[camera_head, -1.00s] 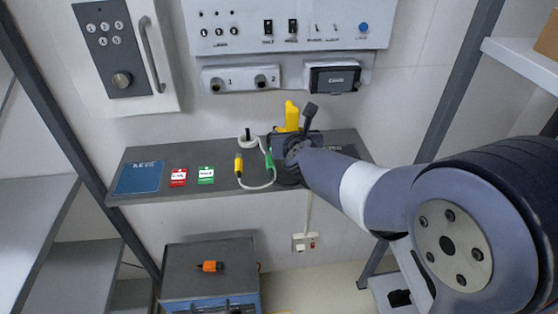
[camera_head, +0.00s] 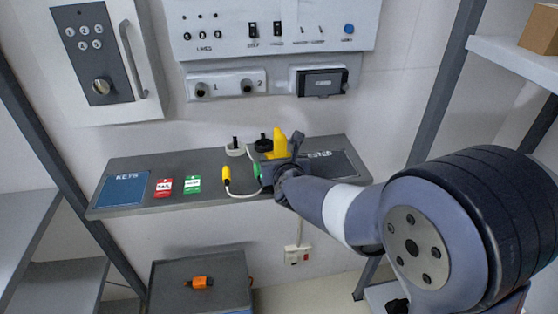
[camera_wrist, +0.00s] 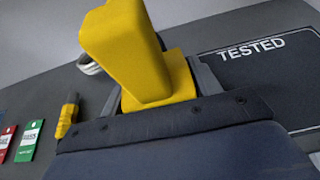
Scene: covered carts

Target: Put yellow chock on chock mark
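The yellow chock (camera_head: 280,143) is between the fingers of my gripper (camera_head: 272,166), over the right part of the grey shelf (camera_head: 160,163). In the wrist view, the chock (camera_wrist: 150,65) fills the gap between the two grey fingers (camera_wrist: 158,92), which sit close against both sides of its base. Its tall part leans up and left. I cannot tell whether its underside touches the shelf. I cannot make out a chock mark; my gripper and arm hide part of the shelf.
A blue KEYS plate (camera_head: 123,189), a red tag (camera_head: 164,187) and a green tag (camera_head: 193,184) lie left on the shelf. A yellow connector (camera_head: 227,180) and white plug (camera_head: 235,149) are near the gripper. A TESTED panel (camera_head: 335,166) lies right. An orange item (camera_head: 200,283) lies below.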

